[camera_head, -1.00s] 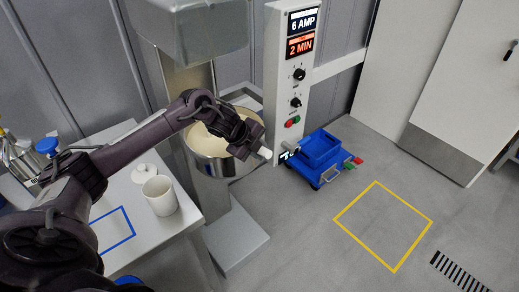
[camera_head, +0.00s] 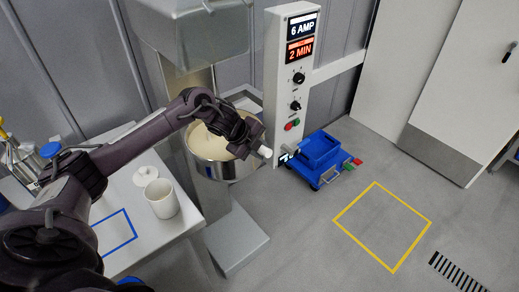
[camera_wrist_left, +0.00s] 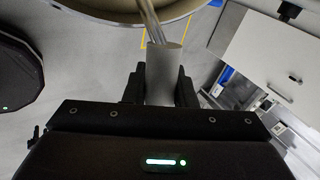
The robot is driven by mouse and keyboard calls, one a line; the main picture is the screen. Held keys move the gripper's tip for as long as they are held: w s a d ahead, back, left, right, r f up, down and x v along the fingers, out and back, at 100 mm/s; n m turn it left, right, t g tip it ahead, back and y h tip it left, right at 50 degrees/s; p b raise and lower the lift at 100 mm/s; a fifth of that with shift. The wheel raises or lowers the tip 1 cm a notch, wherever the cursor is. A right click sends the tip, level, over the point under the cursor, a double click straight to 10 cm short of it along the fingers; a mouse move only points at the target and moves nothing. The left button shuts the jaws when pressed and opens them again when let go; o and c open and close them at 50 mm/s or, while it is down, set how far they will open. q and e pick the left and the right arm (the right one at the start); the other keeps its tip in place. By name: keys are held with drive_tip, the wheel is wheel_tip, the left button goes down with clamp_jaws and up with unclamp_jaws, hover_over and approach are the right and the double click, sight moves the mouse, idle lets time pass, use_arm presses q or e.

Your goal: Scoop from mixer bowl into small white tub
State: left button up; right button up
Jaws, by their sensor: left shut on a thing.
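The steel mixer bowl (camera_head: 222,168) holds pale cream filling and sits under the mixer head. My left gripper (camera_head: 243,138) is over the bowl's right side, shut on the pale handle of a scoop (camera_head: 265,152). In the left wrist view the gripper (camera_wrist_left: 160,82) grips the handle (camera_wrist_left: 163,62), and a metal shaft runs from it up across the bowl rim (camera_wrist_left: 90,14). The scoop's head is hidden, so I cannot tell its load. The small white tub (camera_head: 161,201) stands open on the table, left of the bowl. My right gripper is out of view.
A white lid (camera_head: 145,175) lies behind the tub. A blue outline (camera_head: 118,234) marks the table (camera_head: 150,236). The mixer's control post (camera_head: 292,75) rises right of the bowl.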

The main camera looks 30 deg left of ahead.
use_arm(q)
drive_tip(key=shift+r+p, duration=3.65)
drive_tip(key=shift+r, duration=1)
